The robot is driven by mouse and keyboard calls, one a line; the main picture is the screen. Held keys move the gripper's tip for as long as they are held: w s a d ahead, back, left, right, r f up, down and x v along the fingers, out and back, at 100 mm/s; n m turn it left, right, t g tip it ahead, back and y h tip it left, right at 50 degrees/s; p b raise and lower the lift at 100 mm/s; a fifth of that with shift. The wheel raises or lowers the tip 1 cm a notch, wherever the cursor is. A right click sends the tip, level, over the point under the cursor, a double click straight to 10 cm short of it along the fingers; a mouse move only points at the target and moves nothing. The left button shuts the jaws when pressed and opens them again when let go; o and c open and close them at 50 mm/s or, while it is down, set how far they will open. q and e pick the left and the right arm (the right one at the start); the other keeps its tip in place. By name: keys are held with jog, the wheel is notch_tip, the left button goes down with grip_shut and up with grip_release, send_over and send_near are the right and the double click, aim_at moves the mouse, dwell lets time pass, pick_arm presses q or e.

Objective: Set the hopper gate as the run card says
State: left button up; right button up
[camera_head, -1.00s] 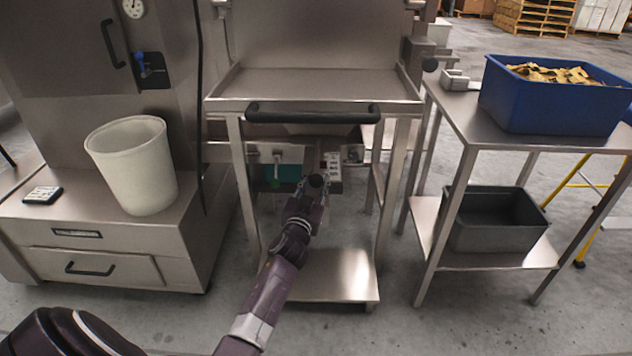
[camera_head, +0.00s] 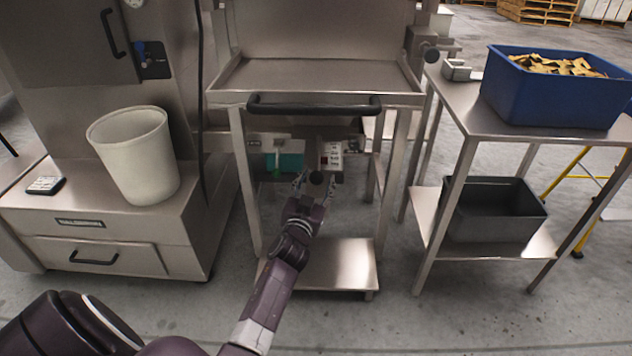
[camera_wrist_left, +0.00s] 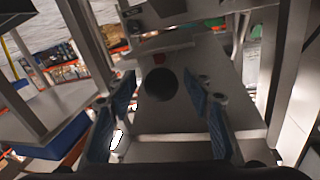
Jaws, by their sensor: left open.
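A dark round knob (camera_head: 317,178) shows under the tray of the steel frame, below a grey housing; it also shows in the left wrist view (camera_wrist_left: 161,84). My left gripper (camera_head: 314,185) is open at the knob. In the left wrist view its two blue-padded fingers stand on either side of the knob, with gaps to it. A white panel (camera_head: 331,155) with a red patch is just above the knob; its writing is too small to read. I cannot tell which thing is the run card. My right gripper is not seen.
A black bar handle (camera_head: 314,105) crosses the frame's front above my arm. A low steel shelf (camera_head: 335,264) lies below. A white bin (camera_head: 135,158) stands on the left machine. A blue crate (camera_head: 555,100) and a grey bin (camera_head: 494,210) are on the right table.

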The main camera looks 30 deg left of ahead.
pick_arm(q)
jog(key=v, duration=1.2)
dwell(0.3)
